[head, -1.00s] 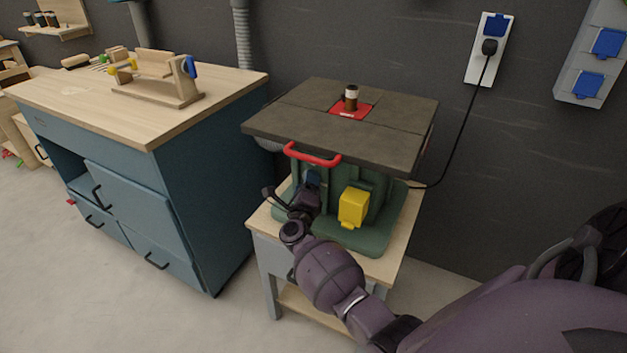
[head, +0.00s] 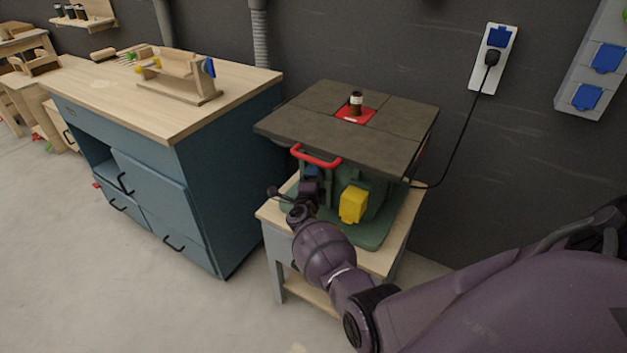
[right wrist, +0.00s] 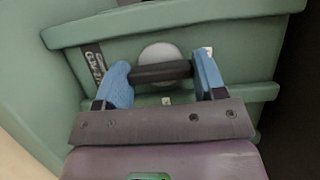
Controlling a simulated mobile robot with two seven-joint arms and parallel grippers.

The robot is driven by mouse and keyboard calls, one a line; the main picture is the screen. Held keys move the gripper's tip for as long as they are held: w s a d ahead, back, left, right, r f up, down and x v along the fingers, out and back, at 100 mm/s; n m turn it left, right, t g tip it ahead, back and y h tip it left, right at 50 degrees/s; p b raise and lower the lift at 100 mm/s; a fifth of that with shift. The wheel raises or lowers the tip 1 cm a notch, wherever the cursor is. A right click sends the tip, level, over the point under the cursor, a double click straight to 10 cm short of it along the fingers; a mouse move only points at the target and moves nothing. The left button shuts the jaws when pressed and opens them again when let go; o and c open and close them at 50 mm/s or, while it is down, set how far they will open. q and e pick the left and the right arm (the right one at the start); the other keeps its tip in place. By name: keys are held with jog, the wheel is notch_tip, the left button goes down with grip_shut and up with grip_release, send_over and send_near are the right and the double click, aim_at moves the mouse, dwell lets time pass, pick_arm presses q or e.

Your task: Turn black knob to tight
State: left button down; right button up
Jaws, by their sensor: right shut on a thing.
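The black knob (right wrist: 162,72) is a short bar lying nearly level, slightly higher at its right end, in front of a pale round disc (right wrist: 160,52) on the green machine (right wrist: 225,38). My right gripper (right wrist: 163,78) is shut on the knob, with one blue finger pad at each end of it. In the head view my right gripper (head: 309,188) is at the front of the green machine body, below the red handle (head: 316,158) and left of the yellow box (head: 353,205). The knob is hidden there. My left gripper is not in view.
The grey machine top (head: 300,118) overhangs the gripper. The machine stands on a small wooden-topped stand (head: 393,250). A blue workbench (head: 215,170) is close on the left. A black cable (head: 462,135) runs to the wall socket. A dark label (right wrist: 95,60) is left of the knob.

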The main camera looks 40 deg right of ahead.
jog(key=shift+f, duration=0.1)
jog(key=o, duration=0.9)
jog(key=shift+a, duration=0.1)
